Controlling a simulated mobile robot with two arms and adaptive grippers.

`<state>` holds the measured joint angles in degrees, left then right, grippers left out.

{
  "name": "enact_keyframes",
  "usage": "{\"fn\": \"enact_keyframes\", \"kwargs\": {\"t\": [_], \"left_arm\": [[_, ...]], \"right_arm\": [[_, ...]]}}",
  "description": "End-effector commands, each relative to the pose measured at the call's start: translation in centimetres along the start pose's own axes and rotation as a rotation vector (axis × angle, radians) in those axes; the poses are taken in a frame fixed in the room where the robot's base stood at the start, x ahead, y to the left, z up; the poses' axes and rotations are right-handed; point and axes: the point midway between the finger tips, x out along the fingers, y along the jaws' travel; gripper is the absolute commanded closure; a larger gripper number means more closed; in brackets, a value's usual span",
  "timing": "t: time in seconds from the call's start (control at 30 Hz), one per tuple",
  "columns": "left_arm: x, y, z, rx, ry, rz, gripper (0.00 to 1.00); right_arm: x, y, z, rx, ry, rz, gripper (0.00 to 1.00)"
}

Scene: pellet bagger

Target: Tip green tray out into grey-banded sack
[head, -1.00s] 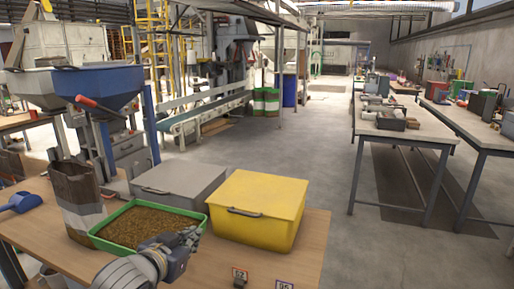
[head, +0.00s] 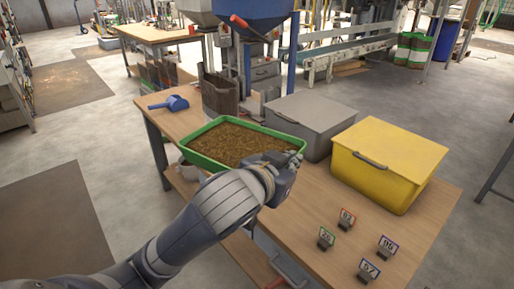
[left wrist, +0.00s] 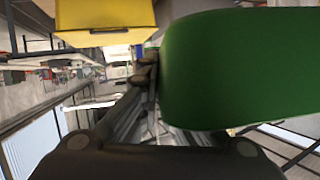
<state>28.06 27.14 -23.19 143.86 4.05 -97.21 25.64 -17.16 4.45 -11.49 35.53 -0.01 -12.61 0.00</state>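The green tray (head: 206,163), full of brown pellets, is roughly level and appears raised above the wooden table. My left gripper (head: 290,165) is shut on its right end. In the left wrist view the tray's green side (left wrist: 235,75) fills the right, with the left gripper's fingers (left wrist: 148,78) at its edge. The grey-banded sack (head: 220,93) stands open and upright behind the tray; its top looks dark brown, and the tray hides its lower part. My right gripper is not in view.
A grey lidded bin (head: 312,115) and a yellow bin (head: 388,168) stand right of the tray. A blue scoop (head: 170,103) lies at the table's left end. Several small number cards (head: 346,219) stand at the front right. A blue hopper (head: 255,20) stands behind the sack.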

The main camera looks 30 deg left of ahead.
Motion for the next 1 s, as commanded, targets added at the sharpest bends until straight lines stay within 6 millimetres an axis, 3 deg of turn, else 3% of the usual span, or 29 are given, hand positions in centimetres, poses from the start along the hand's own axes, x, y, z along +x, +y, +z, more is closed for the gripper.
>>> {"fn": "enact_keyframes", "kwargs": {"t": [0.4, 0.57, 0.77, 1.0], "left_arm": [[0.0, 0.0, -0.2, 0.004, 0.004, 0.000, 1.00], [1.3, 0.5, 0.1, 0.011, 0.004, 0.025, 1.00], [6.2, 2.0, 1.0, 0.049, 0.016, 0.114, 1.00], [13.6, 3.3, 3.4, 0.100, 0.038, 0.233, 1.00]], "right_arm": [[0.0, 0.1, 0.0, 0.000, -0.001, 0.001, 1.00], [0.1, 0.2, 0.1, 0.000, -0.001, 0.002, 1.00], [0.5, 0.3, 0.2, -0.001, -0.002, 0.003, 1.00], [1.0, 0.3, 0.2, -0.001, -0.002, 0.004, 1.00]]}}
